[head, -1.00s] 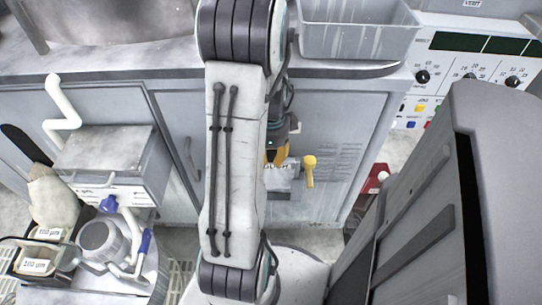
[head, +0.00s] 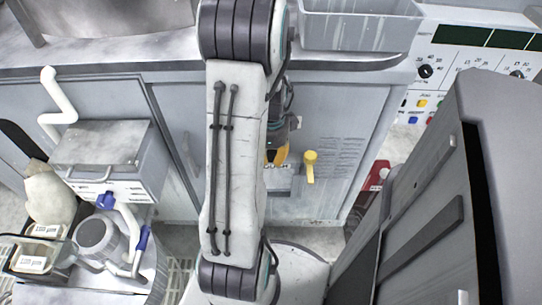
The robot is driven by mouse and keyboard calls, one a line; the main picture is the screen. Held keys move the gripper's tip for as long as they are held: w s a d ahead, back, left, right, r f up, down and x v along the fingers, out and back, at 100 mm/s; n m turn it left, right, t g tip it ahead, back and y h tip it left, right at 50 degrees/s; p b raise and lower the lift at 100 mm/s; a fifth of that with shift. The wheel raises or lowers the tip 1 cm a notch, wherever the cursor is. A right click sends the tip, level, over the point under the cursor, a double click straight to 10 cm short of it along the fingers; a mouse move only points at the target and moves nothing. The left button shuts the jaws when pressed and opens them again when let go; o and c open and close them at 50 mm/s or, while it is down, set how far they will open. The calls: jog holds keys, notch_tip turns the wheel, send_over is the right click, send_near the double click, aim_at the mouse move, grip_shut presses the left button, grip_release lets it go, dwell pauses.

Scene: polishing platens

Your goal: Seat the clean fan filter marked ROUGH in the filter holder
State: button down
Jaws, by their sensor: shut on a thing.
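My gripper (head: 277,156), with yellow-orange fingers, hangs low in front of the grey cabinet, partly behind my own arm link. It is shut on a grey piece (head: 280,180) with dark lettering ending in "UGH", which I take as the fan filter marked ROUGH. Only its right part shows; my arm link hides the left part. A yellow knob-headed lever (head: 310,166) stands close to its right. I cannot make out the filter holder for certain, or whether the filter touches anything below.
A grey cabinet (head: 345,130) stands behind, with a translucent bin (head: 360,25) on its top. At left are a grey box (head: 105,145) and a round stand with a canister (head: 97,235) and labelled containers (head: 35,262). A control panel (head: 440,75) is at right.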

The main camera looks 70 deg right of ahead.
jog(key=shift+f+b, duration=0.85)
jog(key=shift+f, duration=0.2)
jog(key=c, duration=1.2)
grip_release()
notch_tip(320, 180, up, 12)
jog(key=shift+w+r, duration=0.1)
